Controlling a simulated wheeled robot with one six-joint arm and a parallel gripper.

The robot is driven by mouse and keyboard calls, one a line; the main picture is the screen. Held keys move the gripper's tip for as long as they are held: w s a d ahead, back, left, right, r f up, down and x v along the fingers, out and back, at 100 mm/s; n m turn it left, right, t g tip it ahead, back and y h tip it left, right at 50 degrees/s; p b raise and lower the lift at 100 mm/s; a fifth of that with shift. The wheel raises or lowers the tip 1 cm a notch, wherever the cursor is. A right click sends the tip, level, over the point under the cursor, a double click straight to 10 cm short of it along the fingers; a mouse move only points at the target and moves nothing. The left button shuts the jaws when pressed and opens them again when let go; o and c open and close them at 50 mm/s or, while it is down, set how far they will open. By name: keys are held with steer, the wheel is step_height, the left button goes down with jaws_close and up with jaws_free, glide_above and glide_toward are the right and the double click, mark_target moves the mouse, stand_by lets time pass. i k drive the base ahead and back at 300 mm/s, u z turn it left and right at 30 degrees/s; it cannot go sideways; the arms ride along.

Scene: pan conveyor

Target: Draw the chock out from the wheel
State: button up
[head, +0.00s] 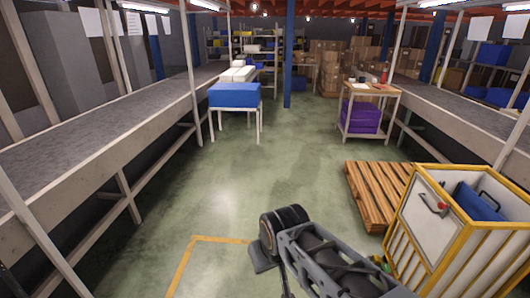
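A yellow-framed cart (425,225) with white panels stands at the lower right. No wheel can be made out clearly. My dark grey arm reaches up from the bottom edge, left of the cart, and bends at a thick joint. I cannot make out my gripper's fingers.
A wooden pallet (378,190) lies behind the cart. Long grey conveyors (90,140) run along both sides. A blue-topped table (235,96) and a wooden trolley (370,90) with a purple box stand farther back. The green floor in the middle is clear.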

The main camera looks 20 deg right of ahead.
mark_target(377, 260)
steer(key=z, duration=0.1)
steer(key=i, duration=1.9)
steer(key=z, duration=0.9)
steer(key=i, duration=1.1)
steer(key=z, duration=1.9)
steer(key=i, duration=0.85)
steer(key=z, duration=0.65)
